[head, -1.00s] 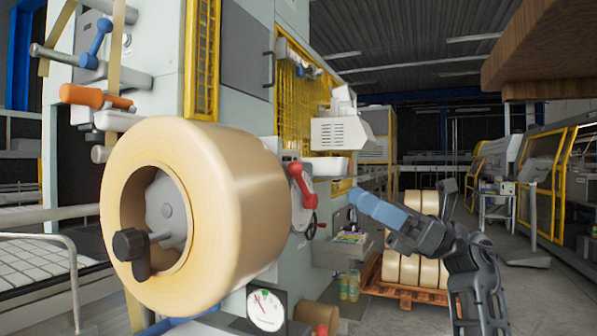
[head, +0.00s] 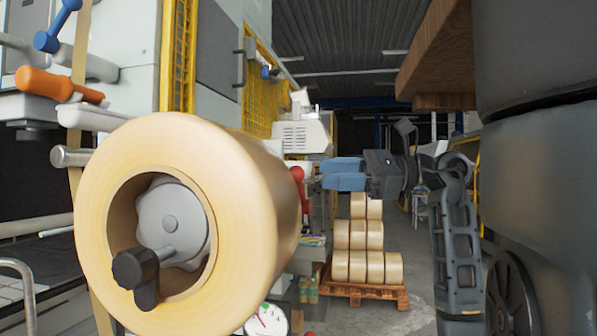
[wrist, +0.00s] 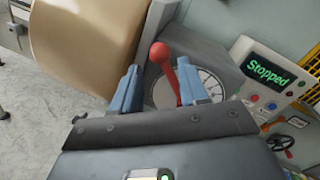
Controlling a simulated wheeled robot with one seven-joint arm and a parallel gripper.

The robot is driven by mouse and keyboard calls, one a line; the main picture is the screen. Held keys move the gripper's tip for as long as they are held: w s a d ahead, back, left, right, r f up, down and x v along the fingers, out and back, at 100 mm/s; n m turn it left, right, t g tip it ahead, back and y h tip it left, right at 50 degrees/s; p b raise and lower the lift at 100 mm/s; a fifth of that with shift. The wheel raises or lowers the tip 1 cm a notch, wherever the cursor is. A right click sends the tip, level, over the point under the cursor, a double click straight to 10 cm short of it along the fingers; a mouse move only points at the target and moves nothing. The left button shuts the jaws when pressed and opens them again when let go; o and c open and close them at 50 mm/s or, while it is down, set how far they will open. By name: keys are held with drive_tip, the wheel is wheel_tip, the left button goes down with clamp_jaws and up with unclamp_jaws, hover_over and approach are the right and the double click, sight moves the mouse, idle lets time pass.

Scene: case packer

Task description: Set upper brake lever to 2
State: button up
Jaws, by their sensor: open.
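The red lever (head: 298,176) with a ball knob shows in the head view just right of the big tan roll, partly hidden by it. In the wrist view the red lever (wrist: 170,70) stands over a round white dial (wrist: 205,84) with dark marks, too small to read. My gripper (head: 325,174) is to the right of the lever in the head view, its blue fingers towards the machine. In the wrist view my open gripper (wrist: 158,68) has one blue finger on each side of the lever, with the knob between the tips. Whether they touch cannot be told.
The tan roll (head: 240,190) with a black crank fills the left. A display reading "Stopped" (wrist: 268,72) with buttons is right of the dial. A gauge (head: 267,319) sits below the roll. A pallet of rolls (head: 365,293) stands behind on the floor.

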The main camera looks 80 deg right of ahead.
drive_tip(key=w, duration=0.2)
drive_tip(key=w+a+p, duration=0.1)
drive_tip(key=w, duration=0.2)
drive_tip(key=shift+w, duration=0.25)
drive_tip(key=shift+c, duration=0.2)
clamp_jaws()
